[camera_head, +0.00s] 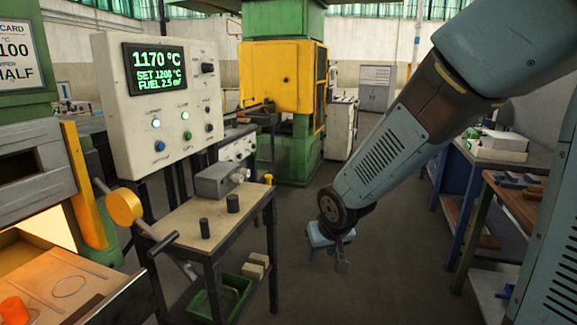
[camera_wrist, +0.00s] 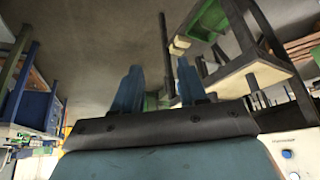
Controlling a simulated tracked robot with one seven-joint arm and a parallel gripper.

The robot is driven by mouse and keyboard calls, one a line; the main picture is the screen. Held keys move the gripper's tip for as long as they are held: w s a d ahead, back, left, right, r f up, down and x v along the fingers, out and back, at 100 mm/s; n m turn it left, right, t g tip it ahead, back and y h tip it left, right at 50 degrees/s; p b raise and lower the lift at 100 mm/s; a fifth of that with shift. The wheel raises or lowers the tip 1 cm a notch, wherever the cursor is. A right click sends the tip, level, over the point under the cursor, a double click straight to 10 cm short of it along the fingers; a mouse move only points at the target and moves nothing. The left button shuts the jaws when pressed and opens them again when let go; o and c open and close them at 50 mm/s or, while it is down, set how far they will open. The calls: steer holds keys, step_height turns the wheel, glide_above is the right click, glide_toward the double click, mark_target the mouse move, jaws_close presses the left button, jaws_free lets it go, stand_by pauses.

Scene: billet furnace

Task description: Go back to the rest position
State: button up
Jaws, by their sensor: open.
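My gripper (camera_head: 328,250) hangs at the end of my blue-grey arm in the head view, over the open floor to the right of the small work table (camera_head: 262,193). In the wrist view my gripper (camera_wrist: 158,85) shows two blue fingers standing apart with nothing between them. It is open and touches nothing that I can see.
The control panel (camera_head: 165,100) reads 1170 °C. The furnace (camera_head: 40,180) at left is open and glowing, with an orange-hot billet (camera_head: 14,311) in front. A green crate (camera_head: 222,296) sits under the small table. Workbenches (camera_head: 515,195) stand at right. Floor between is clear.

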steer(key=s+d+r+m+h, duration=0.1)
steer(key=s+d+r+m, duration=0.2)
steer(key=s+d+r, duration=1.2)
steer(key=shift+d+v, duration=0.2)
steer(key=shift+v, duration=1)
steer(key=shift+w+a+r, duration=0.1)
steer(key=shift+w, duration=0.1)
